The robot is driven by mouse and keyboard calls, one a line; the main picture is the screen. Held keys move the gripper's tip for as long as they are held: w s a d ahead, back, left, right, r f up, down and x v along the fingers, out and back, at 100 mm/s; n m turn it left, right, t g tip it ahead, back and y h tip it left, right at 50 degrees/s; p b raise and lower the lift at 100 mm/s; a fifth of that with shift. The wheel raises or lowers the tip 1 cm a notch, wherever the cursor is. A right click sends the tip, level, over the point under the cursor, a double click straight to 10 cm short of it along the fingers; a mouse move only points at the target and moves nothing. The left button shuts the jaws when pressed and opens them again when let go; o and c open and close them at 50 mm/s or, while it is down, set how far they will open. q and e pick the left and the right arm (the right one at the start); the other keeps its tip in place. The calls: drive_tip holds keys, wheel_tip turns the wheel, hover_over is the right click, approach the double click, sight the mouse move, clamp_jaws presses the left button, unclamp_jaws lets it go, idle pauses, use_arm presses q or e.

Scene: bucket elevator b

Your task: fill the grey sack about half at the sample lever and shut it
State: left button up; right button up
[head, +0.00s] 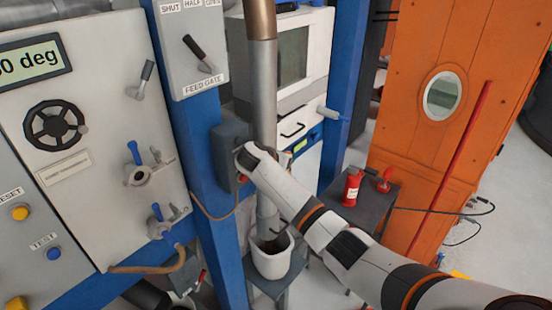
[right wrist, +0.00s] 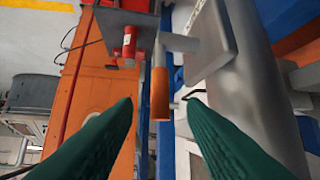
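A light grey, open-topped sack (head: 272,261) stands upright on a low dark stand under the lower end of the metal pipe (head: 263,100). Something dark shows inside its mouth; how full it is I cannot tell. My right arm reaches in from the right, its hand at the pipe beside a dark grey box; its fingertips are hidden in the head view. In the right wrist view my right gripper (right wrist: 162,98) is open, its green fingers wide apart. An orange-handled lever (right wrist: 160,94) lies between and just beyond the tips, apparently untouched. My left gripper is not in view.
A FEED GATE lever (head: 194,47) is on the blue post's panel. A control panel with a black handwheel (head: 54,125) stands left. A red canister (head: 352,188) is on a dark table by the orange casing (head: 450,110). Floor is clear at right.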

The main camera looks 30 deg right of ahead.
drive_tip(key=v, duration=0.5)
drive_tip(key=shift+s+a+r+b, duration=0.2)
drive_tip(key=shift+b, duration=0.2)
drive_tip(key=shift+c, duration=0.2)
idle(5.7)
